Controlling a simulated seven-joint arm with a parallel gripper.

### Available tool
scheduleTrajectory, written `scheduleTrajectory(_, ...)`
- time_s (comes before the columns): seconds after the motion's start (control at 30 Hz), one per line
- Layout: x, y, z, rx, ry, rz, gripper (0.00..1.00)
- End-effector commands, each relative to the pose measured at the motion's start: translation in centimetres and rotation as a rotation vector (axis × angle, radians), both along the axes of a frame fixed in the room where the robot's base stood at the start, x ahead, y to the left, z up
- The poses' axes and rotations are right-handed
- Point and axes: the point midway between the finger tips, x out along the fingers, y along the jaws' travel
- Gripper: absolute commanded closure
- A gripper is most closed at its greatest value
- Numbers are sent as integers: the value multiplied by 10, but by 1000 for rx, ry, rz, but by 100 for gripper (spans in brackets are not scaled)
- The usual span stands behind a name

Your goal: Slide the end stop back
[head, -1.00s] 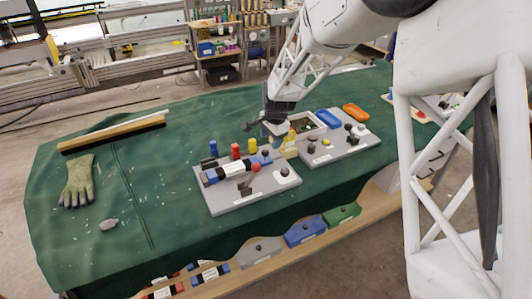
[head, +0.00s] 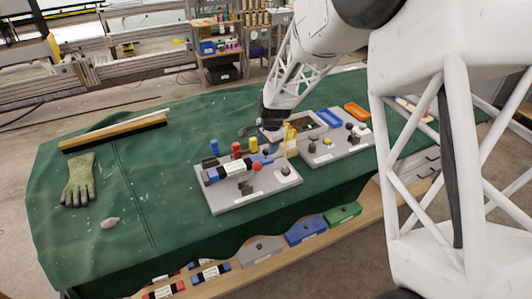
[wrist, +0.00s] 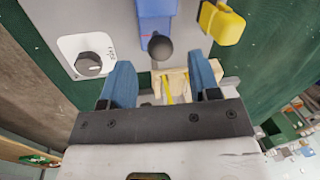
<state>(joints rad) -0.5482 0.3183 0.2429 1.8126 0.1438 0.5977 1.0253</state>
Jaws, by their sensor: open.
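A blue block with a dark ball knob (wrist: 161,47), which looks like the end stop (wrist: 157,14), is at the top middle of the wrist view. In the head view a blue part (head: 264,160) shows on the right side of the left grey board (head: 250,203), below my gripper. My gripper (wrist: 160,75) is open, with its two blue fingers spread apart. The knob lies just ahead of the gap between the fingertips, and nothing is held. Whether a finger touches the knob cannot be told. In the head view my gripper (head: 270,143) is low over the board's back right corner.
A yellow part (wrist: 222,22) is close to the right finger. A cream block (wrist: 172,84) with yellow strips lies behind the fingertips. A black knob (wrist: 89,63) on a white plate is at left. The cloth's left part holds a glove (head: 78,180) and a brush (head: 112,134).

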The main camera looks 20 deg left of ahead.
Motion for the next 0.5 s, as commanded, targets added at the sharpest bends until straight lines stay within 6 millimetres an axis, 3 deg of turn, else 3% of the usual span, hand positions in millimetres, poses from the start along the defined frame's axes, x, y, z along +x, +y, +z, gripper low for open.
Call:
scheduleTrajectory(0.2,3,4,-26,-1,1,0,44)
scheduleTrajectory(0.5,5,7,-47,0,0,0,44)
